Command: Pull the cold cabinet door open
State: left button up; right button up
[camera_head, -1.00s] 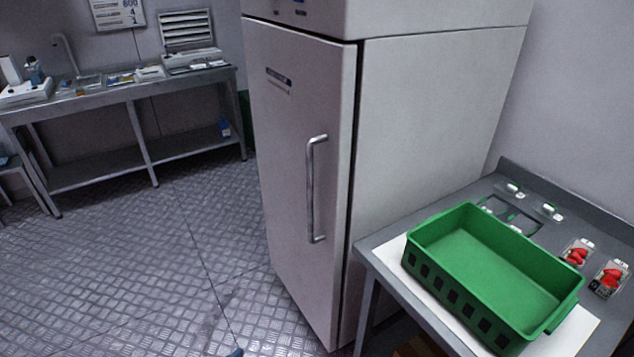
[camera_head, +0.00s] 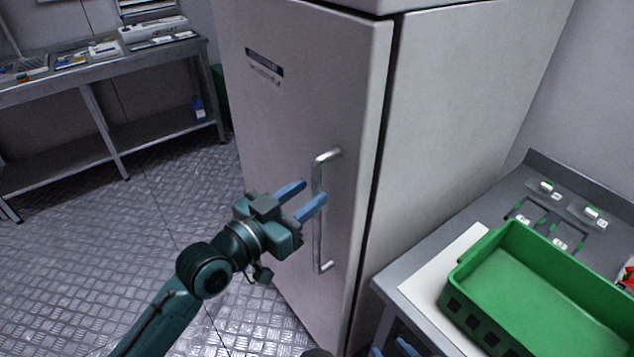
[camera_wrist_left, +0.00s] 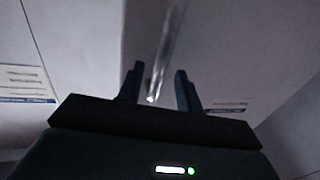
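The cold cabinet door (camera_head: 285,110) is pale grey and stands shut, with a dark seam along its right edge. Its upright silver bar handle (camera_head: 318,245) is near that edge. My left gripper (camera_head: 314,190) is open at the handle's mid-height, its blue fingers pointing at the bar. In the left wrist view the handle (camera_wrist_left: 164,55) runs down between the spread fingers (camera_wrist_left: 158,72), with gaps showing beside it; contact cannot be made out.
A grey table (camera_head: 395,277) stands right of the cabinet, with a green crate (camera_head: 480,262) on a white sheet and small clear packs behind it. A steel bench (camera_head: 95,84) is at the far left. The patterned floor before the door is clear.

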aim_at(313, 190)
pick_arm(q)
jog(key=shift+x, duration=1.75)
grip_shut()
